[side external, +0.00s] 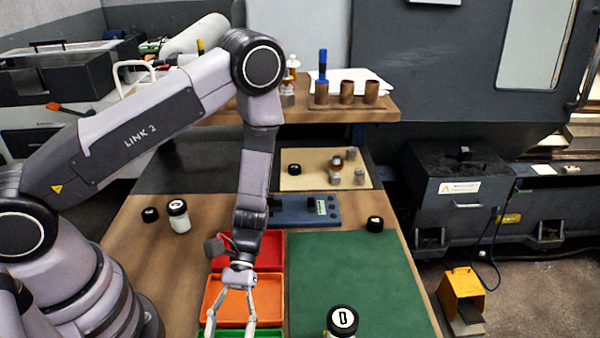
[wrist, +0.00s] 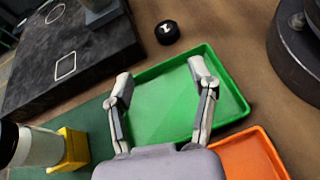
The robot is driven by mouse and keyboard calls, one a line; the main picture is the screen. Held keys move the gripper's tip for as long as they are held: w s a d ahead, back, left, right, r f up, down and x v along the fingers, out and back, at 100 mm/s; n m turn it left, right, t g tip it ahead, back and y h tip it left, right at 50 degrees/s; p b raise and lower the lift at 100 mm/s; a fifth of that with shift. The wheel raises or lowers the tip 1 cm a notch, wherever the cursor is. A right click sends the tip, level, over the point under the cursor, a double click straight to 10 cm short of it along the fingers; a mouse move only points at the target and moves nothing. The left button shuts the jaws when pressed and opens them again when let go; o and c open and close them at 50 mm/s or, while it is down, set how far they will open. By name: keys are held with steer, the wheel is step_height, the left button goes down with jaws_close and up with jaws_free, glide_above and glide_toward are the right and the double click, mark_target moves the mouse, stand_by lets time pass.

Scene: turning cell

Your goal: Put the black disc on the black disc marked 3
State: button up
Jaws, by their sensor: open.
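Several black discs are in view. In the side external view, a disc (side external: 150,214) lies on the table at the left beside a white jar with a black top (side external: 178,207). Another disc (side external: 375,223) lies at the right beyond the green mat. A black top with a white mark (side external: 342,317) is on a white jar at the front. In the wrist view, a black disc with a white mark (wrist: 167,33) lies beyond the green tray. I cannot tell which one is marked 3. My gripper (side external: 231,331) is open and empty over the trays; it also shows in the wrist view (wrist: 161,79).
Red (side external: 262,250), orange (side external: 262,299) and green (wrist: 222,113) trays stand in a row beside the green mat (side external: 340,265). A blue-grey fixture (side external: 290,213) and a tan board with small parts (side external: 315,181) lie behind. The mat's middle is clear.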

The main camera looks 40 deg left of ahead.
steer(key=w+a+r+m+t+y, duration=0.2)
steer(key=w+a+r+t, duration=0.1)
steer(key=r, duration=0.6)
steer(key=w+a+r+m+t+y, duration=0.1)
steer(key=w+a+r+m+t, duration=0.25)
steer(key=r, duration=0.65)
steer(key=s+a+r+t+y, duration=0.2)
steer(key=s+a+r+t, duration=0.1)
steer(key=r, duration=0.4)
steer(key=s+a+r+t+y, duration=0.2)
steer(key=s+a+r+t, duration=0.2)
steer(key=a+r+t, duration=0.2)
steer(key=shift+a+r+m, duration=0.35)
steer(key=shift+a+r, duration=0.2)
steer(key=shift+a, duration=0.45)
steer(key=shift+o, duration=0.2)
steer(key=shift+s+a+r+t+y, duration=0.25)
steer(key=shift+y, duration=0.05)
